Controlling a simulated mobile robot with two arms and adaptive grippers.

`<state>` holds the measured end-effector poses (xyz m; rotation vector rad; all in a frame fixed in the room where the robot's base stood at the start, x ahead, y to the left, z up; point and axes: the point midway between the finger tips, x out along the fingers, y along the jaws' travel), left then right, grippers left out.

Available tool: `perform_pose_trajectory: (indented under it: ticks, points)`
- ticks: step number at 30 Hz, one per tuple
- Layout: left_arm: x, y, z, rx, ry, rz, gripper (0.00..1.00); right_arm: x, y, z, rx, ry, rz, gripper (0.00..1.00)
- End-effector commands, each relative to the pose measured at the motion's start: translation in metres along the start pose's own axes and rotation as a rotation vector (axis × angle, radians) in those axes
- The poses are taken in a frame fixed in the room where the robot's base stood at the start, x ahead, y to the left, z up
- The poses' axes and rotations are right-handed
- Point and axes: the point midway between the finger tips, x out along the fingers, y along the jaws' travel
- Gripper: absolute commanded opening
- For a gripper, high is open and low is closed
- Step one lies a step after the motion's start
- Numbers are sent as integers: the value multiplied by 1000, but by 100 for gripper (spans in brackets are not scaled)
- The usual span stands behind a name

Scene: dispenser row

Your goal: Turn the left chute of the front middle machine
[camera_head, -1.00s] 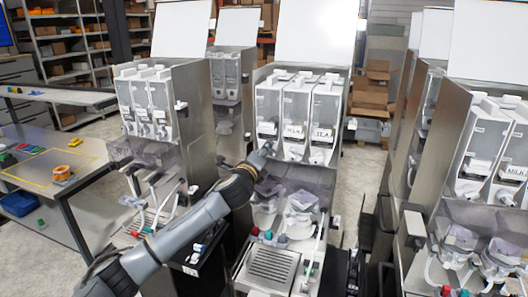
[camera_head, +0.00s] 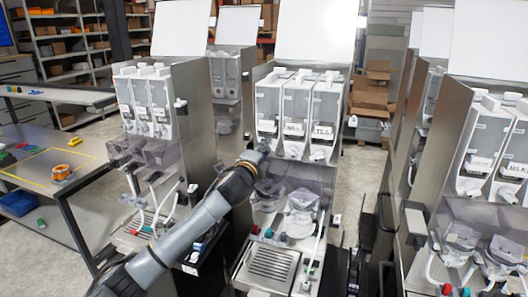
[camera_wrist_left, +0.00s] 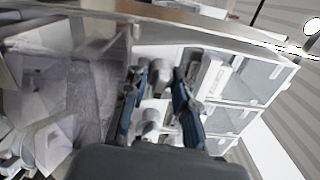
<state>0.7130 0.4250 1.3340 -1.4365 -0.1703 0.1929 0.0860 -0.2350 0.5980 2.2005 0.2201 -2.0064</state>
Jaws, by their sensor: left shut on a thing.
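The front middle machine has three clear-fronted canisters with white lids; its left canister (camera_head: 268,103) stands above my left gripper (camera_head: 264,147). The gripper comes in from the lower left and hides the left chute in the head view. In the left wrist view, the blue-sided fingers of my left gripper (camera_wrist_left: 160,80) are closed around the pale left chute (camera_wrist_left: 159,70). The machine's other chutes, such as the middle chute (camera_head: 293,149) and right chute (camera_head: 318,155), are uncovered. My right gripper is out of view.
Clear mixing bowls (camera_head: 303,200) and a drip tray (camera_head: 270,264) sit below the canisters. A left machine (camera_head: 148,105) and a right machine (camera_head: 492,150) stand close on either side. A side table (camera_head: 50,165) holds orange tape.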

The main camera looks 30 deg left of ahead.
Motion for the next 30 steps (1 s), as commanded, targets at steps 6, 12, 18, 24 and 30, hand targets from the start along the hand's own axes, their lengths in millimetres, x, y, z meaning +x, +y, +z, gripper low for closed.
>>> perform_pose_trajectory:
  ticks: [6,12,18,24,30]
  points:
    - [0,2,-1,-211,0,2,0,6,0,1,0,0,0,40]
    - [0,2,-1,-401,0,2,0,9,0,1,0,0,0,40]
    - [0,2,-1,-591,0,2,0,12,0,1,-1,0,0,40]
    - [0,2,-1,-781,0,3,0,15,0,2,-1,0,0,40]
    - [0,2,-1,-972,-1,2,0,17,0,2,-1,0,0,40]
